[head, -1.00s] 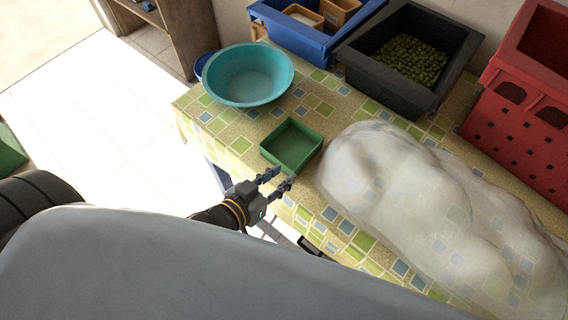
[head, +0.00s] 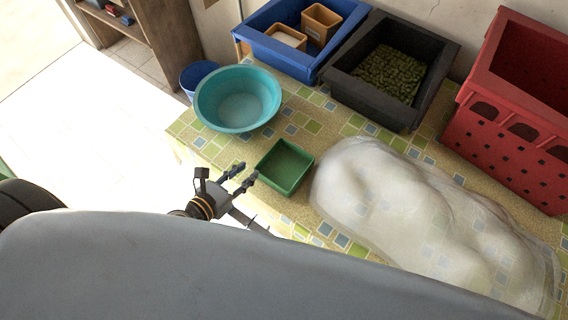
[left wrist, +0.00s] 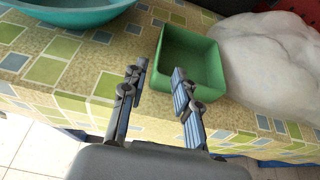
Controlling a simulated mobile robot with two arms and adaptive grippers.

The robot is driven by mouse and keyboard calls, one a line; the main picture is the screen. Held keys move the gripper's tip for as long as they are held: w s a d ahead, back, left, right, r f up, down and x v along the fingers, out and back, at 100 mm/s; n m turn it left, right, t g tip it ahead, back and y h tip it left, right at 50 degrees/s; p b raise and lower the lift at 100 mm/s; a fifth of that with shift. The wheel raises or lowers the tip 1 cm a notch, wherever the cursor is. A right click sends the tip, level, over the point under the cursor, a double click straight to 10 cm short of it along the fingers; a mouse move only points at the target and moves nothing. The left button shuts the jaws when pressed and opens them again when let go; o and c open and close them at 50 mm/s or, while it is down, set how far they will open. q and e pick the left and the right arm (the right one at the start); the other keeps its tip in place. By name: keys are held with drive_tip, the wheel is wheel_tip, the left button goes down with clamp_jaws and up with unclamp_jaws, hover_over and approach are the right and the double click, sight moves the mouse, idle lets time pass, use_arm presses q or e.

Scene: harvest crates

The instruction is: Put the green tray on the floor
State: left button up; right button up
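The green tray (head: 284,167) is a small, shallow, empty square tray on the tiled-pattern tablecloth, near the table's front edge. In the left wrist view the tray (left wrist: 190,57) lies just ahead of my fingertips. My left gripper (head: 243,176) is open at the near left side of the tray, its fingers pointing at it. In the left wrist view the left gripper (left wrist: 159,75) has its fingers apart with nothing between them, and the right-hand finger overlaps the tray's near wall in the picture; contact cannot be told. The right gripper is not in view. The bright floor (head: 95,130) shows left of the table.
A turquoise basin (head: 238,98) stands left behind the tray, and a filled translucent bag (head: 400,215) lies close on its right. A blue crate (head: 285,55), a black crate (head: 350,85) and a red crate (head: 500,145) stand behind. The floor at left is largely clear.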

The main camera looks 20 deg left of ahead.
sight(268, 152)
use_arm(q)
drive_tip(key=x, duration=0.5)
drive_tip(key=shift+w, duration=0.2)
drive_tip(key=shift+p+x, duration=0.65)
drive_tip(key=shift+x, duration=2.15)
drive_tip(key=shift+r, duration=0.15)
drive_tip(key=shift+c, duration=0.4)
clamp_jaws()
